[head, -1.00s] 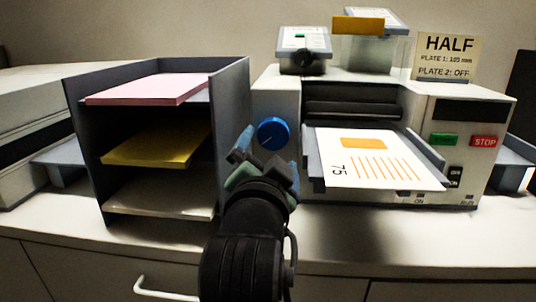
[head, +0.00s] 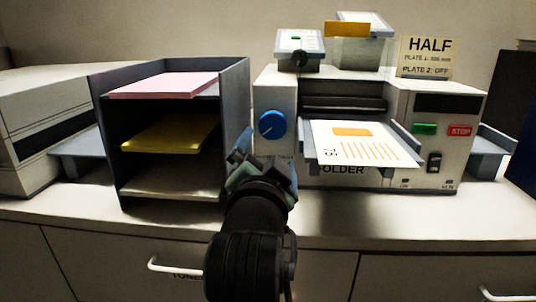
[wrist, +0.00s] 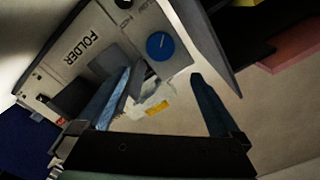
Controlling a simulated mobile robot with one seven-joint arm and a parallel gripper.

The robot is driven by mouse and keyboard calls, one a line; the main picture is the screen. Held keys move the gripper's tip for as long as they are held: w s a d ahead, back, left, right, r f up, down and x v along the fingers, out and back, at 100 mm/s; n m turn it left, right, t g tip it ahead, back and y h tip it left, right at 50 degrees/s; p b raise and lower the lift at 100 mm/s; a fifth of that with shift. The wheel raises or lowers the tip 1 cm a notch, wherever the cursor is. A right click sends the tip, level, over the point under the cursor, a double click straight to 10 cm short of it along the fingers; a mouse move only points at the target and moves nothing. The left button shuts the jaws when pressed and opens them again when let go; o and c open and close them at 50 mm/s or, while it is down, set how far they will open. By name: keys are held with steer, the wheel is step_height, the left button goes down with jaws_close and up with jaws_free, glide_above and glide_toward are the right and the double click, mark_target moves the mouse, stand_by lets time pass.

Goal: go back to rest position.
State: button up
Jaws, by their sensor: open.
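My gripper (head: 262,166) is in front of the counter machine, between the paper shelf and the machine's paper tray in the head view. In the wrist view my gripper (wrist: 160,105) has its two fingers spread wide, with nothing held between them. The machine, labelled FOLDER (head: 425,160), has a blue knob (head: 272,125) on its left side; the knob (wrist: 160,46) also shows beyond the fingers in the wrist view. A printed sheet (head: 362,144) with an orange block and lines lies on the machine's tray.
A three-level shelf (head: 236,80) holds pink (head: 165,84), yellow (head: 168,133) and whitish paper (head: 170,181). Green and red STOP (head: 460,131) buttons are on the machine's right front. A HALF sign (head: 427,57) stands on top. The counter (head: 400,228) is clear in front of the machine.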

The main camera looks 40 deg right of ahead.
stand_by(0.4)
steer(key=w+a+r+n+t+y, duration=0.1)
steer(key=a+r+n+t+y, duration=0.2)
steer(key=a+r+n+t, duration=0.9)
steer(key=s+a+r+n+t+y, duration=0.1)
steer(key=s+a+r+n+y, duration=0.15)
steer(key=a, duration=0.45)
steer(key=s+a+r+n+t+y, duration=0.1)
steer(key=s+a+r+y, duration=0.1)
steer(key=a+r+y, duration=0.3)
steer(key=s+a+r+n+t+y, duration=0.1)
steer(key=s+a+n+y, duration=0.15)
steer(key=a, duration=0.55)
step_height(320, 180, up, 16)
steer(key=a+p, duration=0.1)
steer(key=p, duration=1.4)
steer(key=shift+s+t+y, duration=0.3)
steer(key=shift+s, duration=0.15)
